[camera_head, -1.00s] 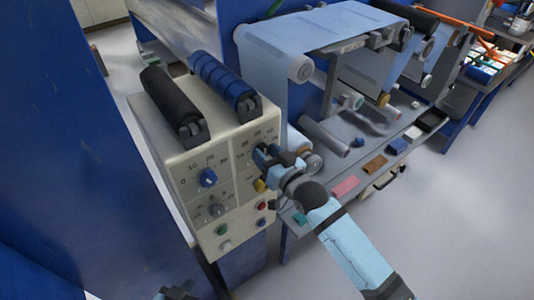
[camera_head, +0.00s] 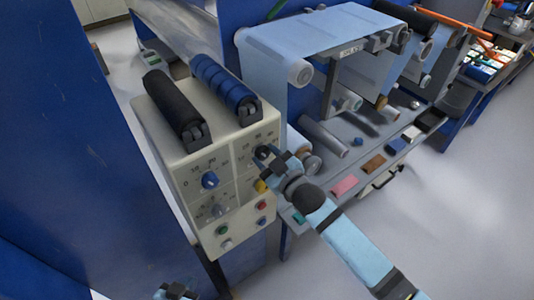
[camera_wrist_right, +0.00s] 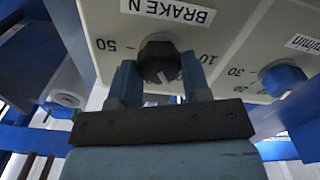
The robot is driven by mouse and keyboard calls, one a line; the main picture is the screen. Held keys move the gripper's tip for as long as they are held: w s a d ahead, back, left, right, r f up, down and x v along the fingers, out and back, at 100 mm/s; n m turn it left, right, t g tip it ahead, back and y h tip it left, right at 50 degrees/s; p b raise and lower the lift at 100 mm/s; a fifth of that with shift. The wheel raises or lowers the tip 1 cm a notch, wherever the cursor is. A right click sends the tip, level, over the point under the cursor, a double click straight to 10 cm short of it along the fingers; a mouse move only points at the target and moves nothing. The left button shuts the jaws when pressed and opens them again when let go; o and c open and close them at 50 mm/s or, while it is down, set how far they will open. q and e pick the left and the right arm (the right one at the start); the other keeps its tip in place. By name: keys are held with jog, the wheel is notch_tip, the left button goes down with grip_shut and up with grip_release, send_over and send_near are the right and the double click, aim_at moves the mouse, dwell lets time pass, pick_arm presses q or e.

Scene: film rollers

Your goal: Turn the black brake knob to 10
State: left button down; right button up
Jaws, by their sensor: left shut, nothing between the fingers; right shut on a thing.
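The black brake knob (camera_wrist_right: 160,56) sits on the cream control panel (camera_wrist_right: 235,20) below an upside-down "BRAKE N" label (camera_wrist_right: 168,10) in the right wrist view. The numbers 50 and 10 show on either side of it, and a pale pointer mark is on its lower edge. My right gripper (camera_wrist_right: 160,78) has a finger on each side of the knob and is shut on it. In the head view the right gripper (camera_head: 270,160) partly hides the knob. My left gripper (camera_head: 175,291) is shut and empty at the bottom edge, away from the panel.
A blue knob (camera_head: 209,180) and a grey knob (camera_head: 217,210) are left of the right gripper on the panel. Yellow (camera_head: 260,186), red (camera_head: 262,205) and green (camera_head: 222,230) buttons sit below. Black (camera_head: 175,104) and blue (camera_head: 226,88) rollers lie on top.

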jog(key=n, duration=0.2)
jog(key=shift+n, duration=0.4)
jog(key=n+p, duration=0.1)
jog(key=n, duration=0.2)
jog(key=shift+n, duration=0.3)
jog(key=n, duration=0.4)
jog(key=shift+n, duration=0.3)
jog(key=shift+f, duration=0.1)
jog(key=o, duration=0.9)
jog(key=shift+s, duration=0.1)
jog(key=b+v, duration=0.2)
jog(key=v, duration=1.1)
jog(key=shift+s+d, duration=0.2)
jog(key=shift+s, duration=0.1)
